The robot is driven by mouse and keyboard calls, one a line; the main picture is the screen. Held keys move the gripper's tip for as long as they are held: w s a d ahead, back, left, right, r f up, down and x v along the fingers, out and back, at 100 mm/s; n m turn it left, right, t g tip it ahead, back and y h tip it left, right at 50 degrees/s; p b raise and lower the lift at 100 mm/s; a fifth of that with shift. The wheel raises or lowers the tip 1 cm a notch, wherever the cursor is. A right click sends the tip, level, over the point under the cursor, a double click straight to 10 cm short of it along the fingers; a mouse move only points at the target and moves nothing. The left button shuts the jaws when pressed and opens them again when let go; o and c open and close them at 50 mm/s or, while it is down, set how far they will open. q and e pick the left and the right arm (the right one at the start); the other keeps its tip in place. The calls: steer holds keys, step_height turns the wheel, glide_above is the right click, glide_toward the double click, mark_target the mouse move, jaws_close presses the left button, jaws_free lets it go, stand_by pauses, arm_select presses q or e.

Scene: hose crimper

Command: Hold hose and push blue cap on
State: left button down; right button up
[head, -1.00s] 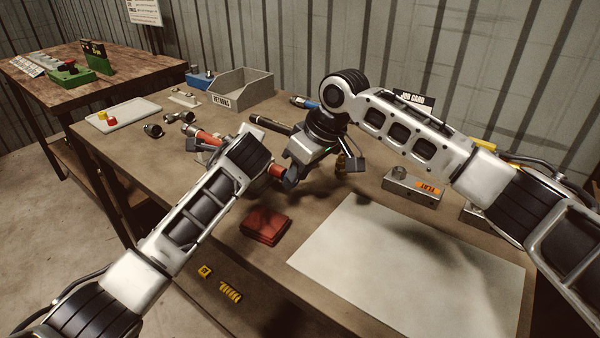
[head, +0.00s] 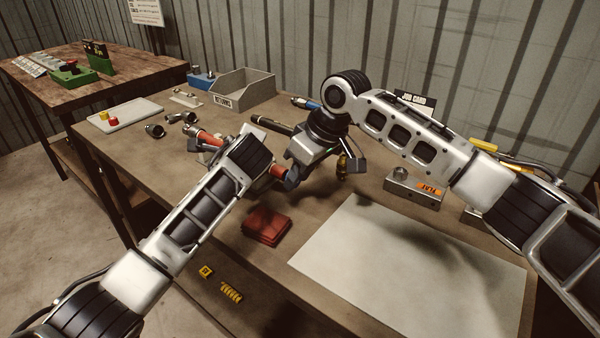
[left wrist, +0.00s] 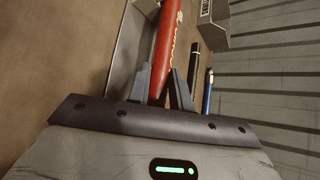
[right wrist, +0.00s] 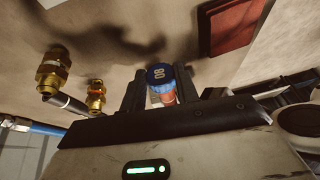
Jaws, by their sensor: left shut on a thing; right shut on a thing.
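The red hose (head: 207,137) lies above the table, partly hidden behind my left wrist, with its near end (head: 278,171) at my right gripper. In the left wrist view, my left gripper (left wrist: 160,88) is shut around the red hose (left wrist: 167,45). In the right wrist view, my right gripper (right wrist: 158,88) is shut on the blue cap (right wrist: 160,74), marked 08. A reddish piece of hose end (right wrist: 168,97) shows directly under the cap. I cannot tell how far the cap sits over it.
A red folded cloth (head: 265,225) and a large pale mat (head: 410,270) lie in front. Brass fittings (right wrist: 55,68) are near my right gripper. A grey bin (head: 243,90) stands behind, a metal block with an orange label (head: 414,186) to the right.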

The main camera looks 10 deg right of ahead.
arm_select(q)
steer(key=shift+d, duration=0.1)
arm_select(e)
steer(key=shift+w+a, duration=0.85)
stand_by(0.4)
steer(key=o, duration=1)
steer(key=v, duration=1.2)
arm_select(q)
steer(key=c, duration=1.2)
jaws_free()
steer(key=shift+o, duration=0.2)
